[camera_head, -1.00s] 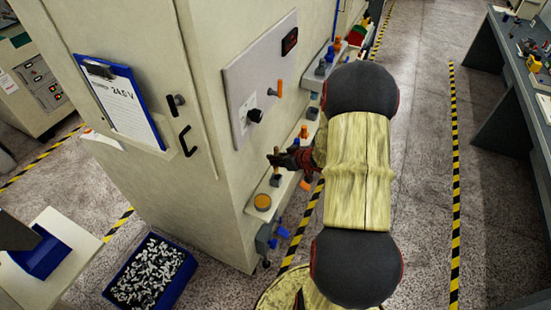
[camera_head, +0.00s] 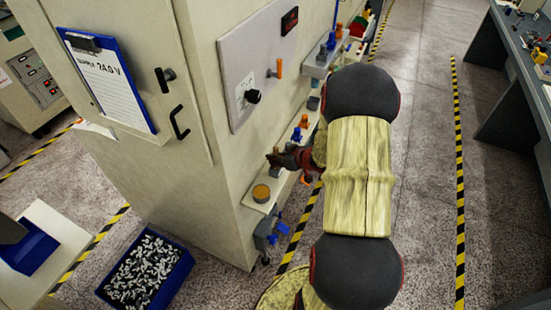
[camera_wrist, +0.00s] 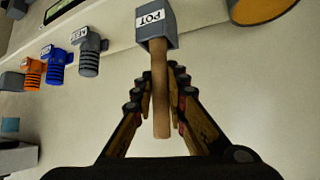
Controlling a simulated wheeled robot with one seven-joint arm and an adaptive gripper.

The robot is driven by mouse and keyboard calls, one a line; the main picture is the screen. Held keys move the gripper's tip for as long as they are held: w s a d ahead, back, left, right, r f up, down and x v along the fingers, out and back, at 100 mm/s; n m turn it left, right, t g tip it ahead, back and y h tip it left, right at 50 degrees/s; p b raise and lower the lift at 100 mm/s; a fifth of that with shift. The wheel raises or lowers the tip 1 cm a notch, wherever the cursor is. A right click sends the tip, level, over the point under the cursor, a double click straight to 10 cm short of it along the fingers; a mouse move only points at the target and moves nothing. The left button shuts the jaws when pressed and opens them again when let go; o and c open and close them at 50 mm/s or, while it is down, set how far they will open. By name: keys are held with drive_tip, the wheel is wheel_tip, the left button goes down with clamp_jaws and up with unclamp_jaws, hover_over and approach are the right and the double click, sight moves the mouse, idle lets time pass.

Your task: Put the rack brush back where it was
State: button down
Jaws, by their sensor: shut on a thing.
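The rack brush (camera_wrist: 161,105) shows as a plain wooden handle in the wrist view. One end of it meets the mouth of a grey pot (camera_wrist: 156,28) labelled POT; the brush's head is not visible. My gripper (camera_wrist: 163,76) is shut on the handle, a finger on each side. In the head view my gripper (camera_head: 278,157) is just above the pot (camera_head: 275,172) on the cabinet's side shelf, and mostly hides the brush. I cannot tell how deep the brush sits in the pot.
An orange-yellow disc (camera_head: 261,193) lies on the shelf near the pot. Orange (camera_wrist: 33,72), blue (camera_wrist: 53,62) and grey (camera_wrist: 88,52) pieces stand along the shelf on the other side. The cabinet wall (camera_head: 225,165) rises close behind. A blue bin (camera_head: 148,270) stands on the floor.

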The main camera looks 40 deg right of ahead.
drive_tip(key=shift+f+b, duration=0.3)
drive_tip(key=shift+f, duration=0.25)
idle(0.4)
drive_tip(key=c, duration=1.7)
unclamp_jaws()
drive_tip(key=v, duration=1.2)
